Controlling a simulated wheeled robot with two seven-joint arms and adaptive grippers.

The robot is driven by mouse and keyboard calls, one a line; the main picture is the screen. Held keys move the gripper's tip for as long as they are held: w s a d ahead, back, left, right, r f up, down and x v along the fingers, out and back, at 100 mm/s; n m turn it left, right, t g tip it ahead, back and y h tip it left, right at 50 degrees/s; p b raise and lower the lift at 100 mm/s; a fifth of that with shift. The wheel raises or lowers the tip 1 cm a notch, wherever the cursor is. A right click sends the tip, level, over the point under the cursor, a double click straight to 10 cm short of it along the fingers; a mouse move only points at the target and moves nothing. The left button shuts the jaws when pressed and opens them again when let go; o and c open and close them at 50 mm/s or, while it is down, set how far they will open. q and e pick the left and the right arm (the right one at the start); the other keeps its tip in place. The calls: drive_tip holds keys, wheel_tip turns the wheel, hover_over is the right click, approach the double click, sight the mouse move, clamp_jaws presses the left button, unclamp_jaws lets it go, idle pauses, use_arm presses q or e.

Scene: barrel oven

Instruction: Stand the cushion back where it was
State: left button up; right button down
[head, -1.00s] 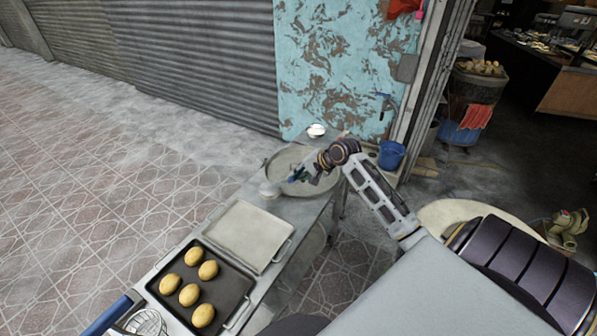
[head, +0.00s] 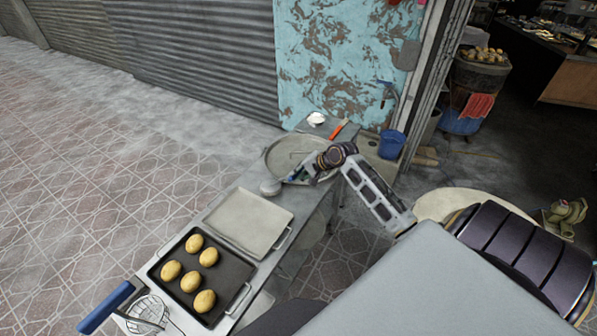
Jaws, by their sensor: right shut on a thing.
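The cushion appears to be the small, pale, rounded thing (head: 270,188) at the tips of my right gripper (head: 287,181). The gripper is shut on it, at the near left edge of the round pan (head: 273,155). The cushion is close to the far corner of the square pale tray (head: 250,220). I cannot tell whether it touches the table. Its far side and the fingers' contact are too small to make out. My left gripper is not in view.
A dark tray (head: 243,277) with several yellow-brown rolls lies nearer, beside a blue-handled wire tool (head: 107,306). At the table's far end are a white object (head: 316,119) and an orange-handled tool (head: 338,130). A blue bucket (head: 391,145) stands beyond, by the turquoise wall (head: 345,60).

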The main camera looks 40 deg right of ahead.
drive_tip(key=shift+f, duration=0.15)
idle(0.5)
drive_tip(key=c, duration=1)
unclamp_jaws()
drive_tip(key=shift+c, duration=0.2)
drive_tip(key=shift+s, duration=0.15)
drive_tip(key=shift+v, duration=1.1)
drive_tip(key=v, duration=0.6)
idle(0.8)
drive_tip(key=shift+s+d+r, duration=0.1)
drive_tip(key=shift+s+r, duration=0.05)
drive_tip(key=shift+r, duration=0.1)
idle(0.7)
